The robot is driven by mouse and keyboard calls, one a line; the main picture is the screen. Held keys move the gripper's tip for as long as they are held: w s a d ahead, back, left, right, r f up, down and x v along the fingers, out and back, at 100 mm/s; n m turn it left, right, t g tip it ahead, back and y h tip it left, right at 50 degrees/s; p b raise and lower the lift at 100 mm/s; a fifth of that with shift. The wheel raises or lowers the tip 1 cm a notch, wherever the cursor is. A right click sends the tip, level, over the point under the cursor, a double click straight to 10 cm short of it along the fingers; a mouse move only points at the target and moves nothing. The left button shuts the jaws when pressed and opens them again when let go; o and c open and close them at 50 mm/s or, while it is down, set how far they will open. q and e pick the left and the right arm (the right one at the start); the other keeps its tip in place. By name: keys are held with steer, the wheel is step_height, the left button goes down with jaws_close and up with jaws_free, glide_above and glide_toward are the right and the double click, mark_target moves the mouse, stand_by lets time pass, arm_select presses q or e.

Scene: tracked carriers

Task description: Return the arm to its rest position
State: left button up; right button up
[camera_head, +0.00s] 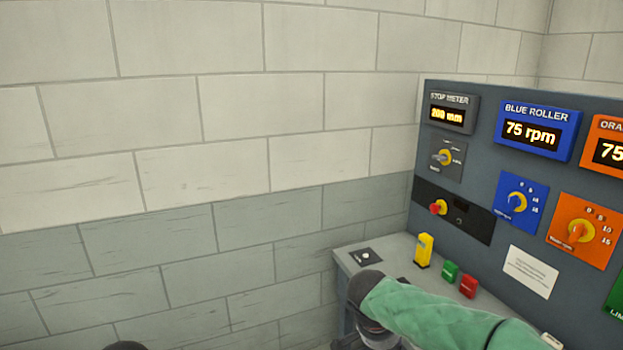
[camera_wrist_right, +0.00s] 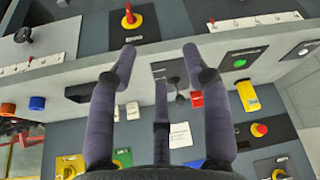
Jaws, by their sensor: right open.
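My right arm (camera_head: 440,310), in a green sleeve, reaches in from the lower right of the head view over the front ledge of the control panel. Its hand is mostly hidden behind the sleeve's dark end at the bottom edge. In the right wrist view my right gripper (camera_wrist_right: 158,62) has its dark purple fingers spread, with nothing between them. The panel lies beyond the fingers, and I cannot tell how far.
The control panel (camera_head: 470,165) carries displays, knobs and a red knob (camera_head: 438,207). On its ledge are a yellow block (camera_head: 424,250), a green button (camera_head: 450,271) and a red button (camera_head: 468,286) close to my right arm. A brick wall (camera_head: 230,130) fills the left.

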steer(key=s+a+f+n+g+y+p, duration=0.1)
steer(key=s+a+f+n+g+y, duration=0.2)
steer(key=f, duration=1)
steer(key=s+a+f+n+y, duration=0.2)
steer(key=s+a+f, duration=0.25)
steer(key=f, duration=0.75)
steer(key=s+d+f+n+y+p, duration=0.1)
steer(key=s+f+y, duration=0.1)
steer(key=s+f, duration=1.1)
steer(key=shift+s+t, duration=0.3)
steer(key=shift+s, duration=0.75)
steer(key=shift+c, duration=1)
steer(key=shift+d, duration=0.15)
